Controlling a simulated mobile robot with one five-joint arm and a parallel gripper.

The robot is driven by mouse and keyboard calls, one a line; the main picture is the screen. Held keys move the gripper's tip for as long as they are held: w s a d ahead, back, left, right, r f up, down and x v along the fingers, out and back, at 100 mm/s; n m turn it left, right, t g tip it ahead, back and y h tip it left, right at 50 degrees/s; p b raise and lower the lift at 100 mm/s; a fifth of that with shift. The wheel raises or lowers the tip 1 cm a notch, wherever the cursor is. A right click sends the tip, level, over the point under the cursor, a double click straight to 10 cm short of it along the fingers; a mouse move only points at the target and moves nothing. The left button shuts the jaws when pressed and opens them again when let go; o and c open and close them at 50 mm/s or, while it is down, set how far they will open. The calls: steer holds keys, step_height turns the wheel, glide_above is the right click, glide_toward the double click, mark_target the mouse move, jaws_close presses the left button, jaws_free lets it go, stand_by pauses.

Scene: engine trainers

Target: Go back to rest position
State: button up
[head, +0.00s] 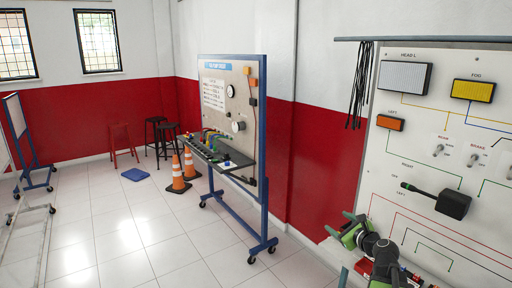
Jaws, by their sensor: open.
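My gripper (337,223) shows at the lower right of the head view, with green and dark fingers pointing left. The fingers are apart, and I see nothing between them. It is in front of the lower left part of a white trainer panel (409,155). Part of my arm shows at the bottom edge, and the rest is out of view.
The panel bears lamps, switches and a stalk lever (437,199). Black cables (360,85) hang at its left. A wheeled blue-framed trainer (263,150) stands mid-room, with orange cones (177,175) beside it. Stools and a blue floor pad (135,175) are farther back. Floor at left is mostly clear.

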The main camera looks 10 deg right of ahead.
steer(key=s+a+f+n+g+y, duration=0.1)
steer(key=a+f+n+g, duration=0.3)
steer(key=a, duration=0.7)
steer(key=s+a+f+n+g+y, duration=0.1)
steer(key=a+f+n+y, duration=0.15)
steer(key=a+n, duration=0.55)
steer(key=s+a+f+n+g+y, duration=0.1)
steer(key=a+f+n+g, duration=0.25)
steer(key=a, duration=0.95)
steer(key=s+a+f+n+g+h, duration=0.2)
steer(key=s+f+n+g+h, duration=0.1)
steer(key=s+f+n, duration=0.3)
steer(key=s+d+f+n+g+h, duration=0.1)
steer(key=s+d+n+g+h, duration=0.2)
steer(key=s+d+n, duration=0.4)
steer(key=shift+s+d+f+n, duration=0.2)
steer(key=shift+s+n, duration=0.1)
steer(key=shift+n, duration=0.05)
